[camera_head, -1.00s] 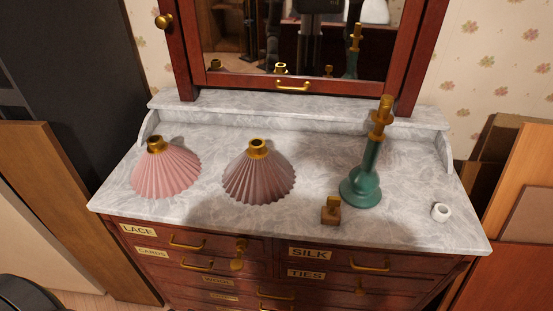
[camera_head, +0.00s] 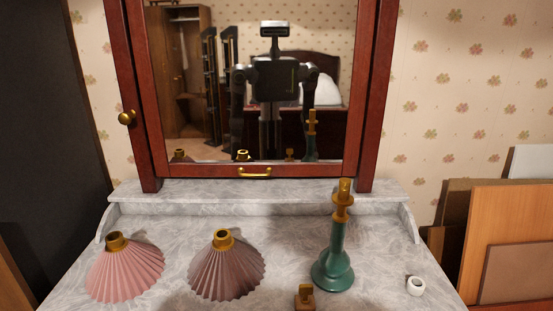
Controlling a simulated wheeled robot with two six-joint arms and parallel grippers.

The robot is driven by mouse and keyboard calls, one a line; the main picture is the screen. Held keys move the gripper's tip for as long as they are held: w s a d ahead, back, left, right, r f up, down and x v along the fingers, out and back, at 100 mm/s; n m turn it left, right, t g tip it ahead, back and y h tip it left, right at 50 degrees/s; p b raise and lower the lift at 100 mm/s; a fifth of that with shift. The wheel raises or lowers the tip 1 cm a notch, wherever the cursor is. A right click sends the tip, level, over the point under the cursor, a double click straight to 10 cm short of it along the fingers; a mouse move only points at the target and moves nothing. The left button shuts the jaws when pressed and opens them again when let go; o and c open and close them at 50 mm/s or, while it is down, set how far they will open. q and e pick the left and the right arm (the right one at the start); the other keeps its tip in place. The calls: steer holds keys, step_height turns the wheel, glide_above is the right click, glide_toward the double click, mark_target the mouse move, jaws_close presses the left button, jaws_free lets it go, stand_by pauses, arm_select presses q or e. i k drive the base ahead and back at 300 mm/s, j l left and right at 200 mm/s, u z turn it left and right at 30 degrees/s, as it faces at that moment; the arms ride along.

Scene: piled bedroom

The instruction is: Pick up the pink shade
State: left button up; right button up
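The pink shade (camera_head: 125,272) is a pleated cone with a brass collar at its top. It stands on the left part of the marble dresser top (camera_head: 285,232). A second pleated shade (camera_head: 226,271), a duller mauve, stands to its right, with a gap between them. Neither of my grippers shows directly in the head view. The mirror (camera_head: 250,85) reflects my body, but the grippers cannot be made out there.
A green lamp base (camera_head: 333,262) with a brass top stands right of the shades. A small brass block (camera_head: 305,297) is at the front, and a white ring (camera_head: 415,286) lies at the right. Boards (camera_head: 515,230) lean at the far right. A raised marble shelf (camera_head: 260,196) runs along the back.

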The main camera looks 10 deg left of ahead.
mark_target(126, 268)
steer(key=j+u, duration=0.2)
steer(key=u, duration=1.25)
steer(key=z, duration=1.6)
steer(key=l+u, duration=0.1)
steer(key=u, duration=1.45)
